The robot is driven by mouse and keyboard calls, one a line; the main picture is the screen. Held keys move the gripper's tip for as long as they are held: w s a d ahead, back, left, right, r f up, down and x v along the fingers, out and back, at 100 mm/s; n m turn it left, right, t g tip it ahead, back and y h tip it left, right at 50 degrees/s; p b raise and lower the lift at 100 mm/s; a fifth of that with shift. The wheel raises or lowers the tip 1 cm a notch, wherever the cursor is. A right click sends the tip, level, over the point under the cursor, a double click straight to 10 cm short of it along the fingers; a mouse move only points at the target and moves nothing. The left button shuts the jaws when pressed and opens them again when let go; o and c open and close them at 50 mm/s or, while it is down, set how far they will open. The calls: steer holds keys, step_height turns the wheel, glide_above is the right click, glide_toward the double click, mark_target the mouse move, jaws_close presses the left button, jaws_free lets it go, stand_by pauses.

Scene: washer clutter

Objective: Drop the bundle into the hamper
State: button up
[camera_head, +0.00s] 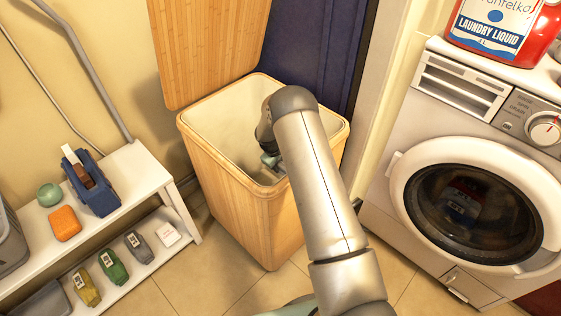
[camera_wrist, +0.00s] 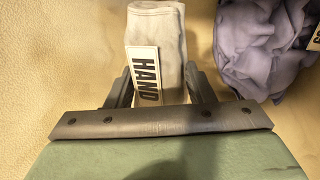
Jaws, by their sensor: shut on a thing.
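The hamper (camera_head: 228,205) is a tall light-wood box with a pale lining, and its wooden lid (camera_head: 207,45) stands raised at the back. My gripper (camera_wrist: 160,82) reaches down into the hamper's mouth, mostly hidden behind my arm in the head view. In the wrist view it is shut on a pale grey-white cloth bundle (camera_wrist: 157,28) with a white tag reading "HAND" (camera_wrist: 143,72). The bundle's lower end is hidden by the gripper. A crumpled purple-grey cloth (camera_wrist: 255,45) with a partly seen tag lies to the right, apart from the held bundle.
A washer (camera_head: 425,200) with a round door stands right of the hamper, with a red laundry liquid bottle (camera_head: 490,30) on top. A white shelf (camera_head: 150,172) at left holds a blue item (camera_head: 95,185), an orange block (camera_head: 65,223) and several tagged items.

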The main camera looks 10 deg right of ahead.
steer(key=shift+f+b, duration=2.1)
steer(key=shift+f, duration=1.15)
steer(key=o, duration=1.1)
steer(key=p+v, duration=0.5)
steer(key=v, duration=1.2)
steer(key=shift+r+p, duration=0.2)
steer(key=shift+p, duration=0.2)
steer(key=shift+a, duration=0.1)
